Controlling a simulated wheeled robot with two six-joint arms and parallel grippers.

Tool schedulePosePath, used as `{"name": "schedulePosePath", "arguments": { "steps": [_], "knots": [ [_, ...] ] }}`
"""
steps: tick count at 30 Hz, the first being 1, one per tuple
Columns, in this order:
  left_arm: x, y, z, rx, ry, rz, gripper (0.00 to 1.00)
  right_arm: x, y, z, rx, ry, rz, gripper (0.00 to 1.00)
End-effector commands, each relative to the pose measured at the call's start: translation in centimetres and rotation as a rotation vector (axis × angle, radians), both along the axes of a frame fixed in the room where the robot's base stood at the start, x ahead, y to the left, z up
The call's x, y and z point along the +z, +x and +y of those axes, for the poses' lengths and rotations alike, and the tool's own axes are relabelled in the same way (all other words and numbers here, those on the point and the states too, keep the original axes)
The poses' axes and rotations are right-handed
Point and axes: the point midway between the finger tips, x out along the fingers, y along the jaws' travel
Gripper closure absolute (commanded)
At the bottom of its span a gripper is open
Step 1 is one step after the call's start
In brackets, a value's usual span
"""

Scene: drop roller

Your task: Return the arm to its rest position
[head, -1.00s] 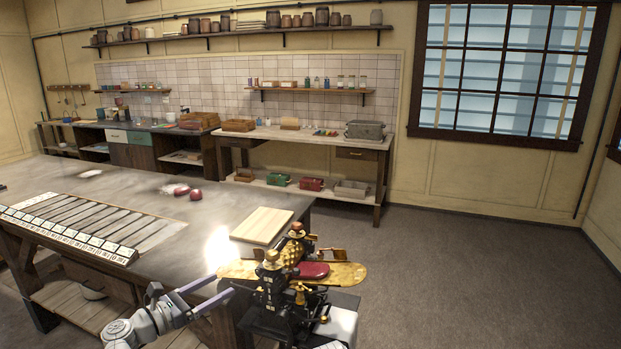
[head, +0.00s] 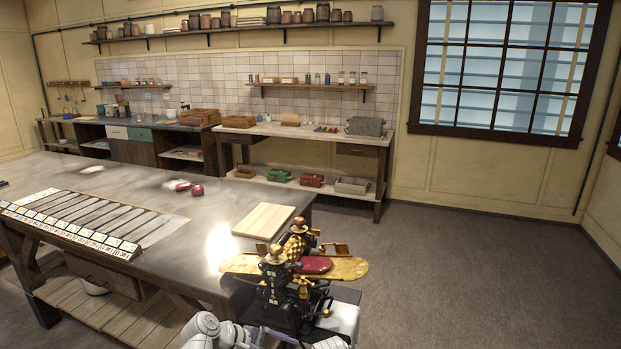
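My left arm's white links show at the bottom edge of the head view. The purple-grey part of my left gripper (head: 270,339) lies low, in front of the dark base of the drop roller machine (head: 285,285). The frame edge and the machine's dark parts make its fingers hard to make out, so I cannot tell whether it is open. My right gripper is not in view. The machine has brass fittings, a golden oval plate (head: 350,268) and a dark red piece (head: 315,264) on top.
The floor (head: 460,270) on the right is clear.

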Motion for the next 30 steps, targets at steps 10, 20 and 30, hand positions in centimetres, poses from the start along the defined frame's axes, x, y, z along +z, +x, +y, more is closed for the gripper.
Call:
{"name": "schedulePosePath", "arguments": {
  "steps": [10,20,30],
  "knots": [
    [-7.3,-10.1,-1.9,-1.019,0.747,-0.210,0.17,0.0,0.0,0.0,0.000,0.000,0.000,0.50],
    [-7.4,-11.6,-0.4,-1.351,0.942,-0.230,0.17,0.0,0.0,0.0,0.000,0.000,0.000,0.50],
    [-7.4,-11.6,-0.4,-1.350,0.942,-0.230,0.17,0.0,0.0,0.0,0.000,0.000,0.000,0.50]
  ]
}}
